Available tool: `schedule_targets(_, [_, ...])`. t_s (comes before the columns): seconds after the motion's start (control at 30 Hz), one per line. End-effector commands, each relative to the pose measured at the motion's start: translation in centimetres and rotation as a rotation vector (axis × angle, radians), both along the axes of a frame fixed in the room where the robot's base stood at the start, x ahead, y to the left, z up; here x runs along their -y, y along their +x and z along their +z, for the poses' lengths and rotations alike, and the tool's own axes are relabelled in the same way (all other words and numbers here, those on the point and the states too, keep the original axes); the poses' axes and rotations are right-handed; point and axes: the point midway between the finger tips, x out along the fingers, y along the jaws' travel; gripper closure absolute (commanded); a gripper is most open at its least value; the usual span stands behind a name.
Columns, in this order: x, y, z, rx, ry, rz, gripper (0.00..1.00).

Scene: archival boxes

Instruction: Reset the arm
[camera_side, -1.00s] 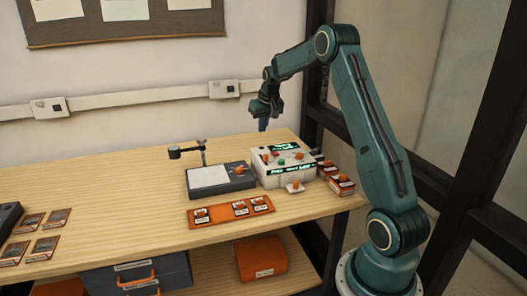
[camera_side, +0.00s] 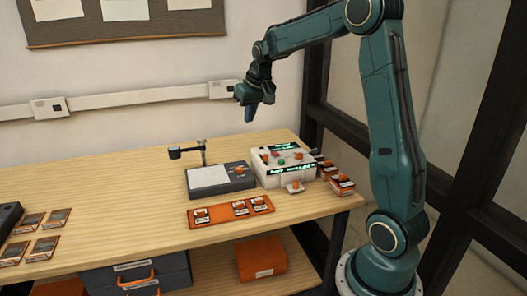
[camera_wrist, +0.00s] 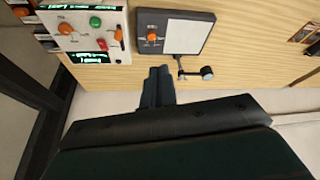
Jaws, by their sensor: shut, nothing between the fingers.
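My gripper (camera_side: 249,113) hangs in the air above the back of the wooden workbench (camera_side: 110,185), fingers pointing down. It is shut and empty, and apart from everything on the bench.
Below stand a white control box (camera_side: 284,167) with coloured buttons, a dark device with a pale pad (camera_side: 209,177) and a small post lamp (camera_side: 188,151), an orange tray (camera_side: 230,213) and small orange-and-black boxes (camera_side: 341,185). Several cards (camera_side: 45,246) lie at left. The bench's middle left is clear.

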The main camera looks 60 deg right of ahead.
Motion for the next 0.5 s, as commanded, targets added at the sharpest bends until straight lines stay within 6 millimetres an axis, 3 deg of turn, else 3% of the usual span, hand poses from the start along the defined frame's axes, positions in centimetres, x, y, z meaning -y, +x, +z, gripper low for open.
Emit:
schedule_targets(0.2, [-6.3, -3.0, 3.1, 0.019, -0.01, 0.081, 1.0])
schedule_targets(0.5, [-13.5, -8.3, 5.3, 0.043, -0.018, 0.188, 1.0])
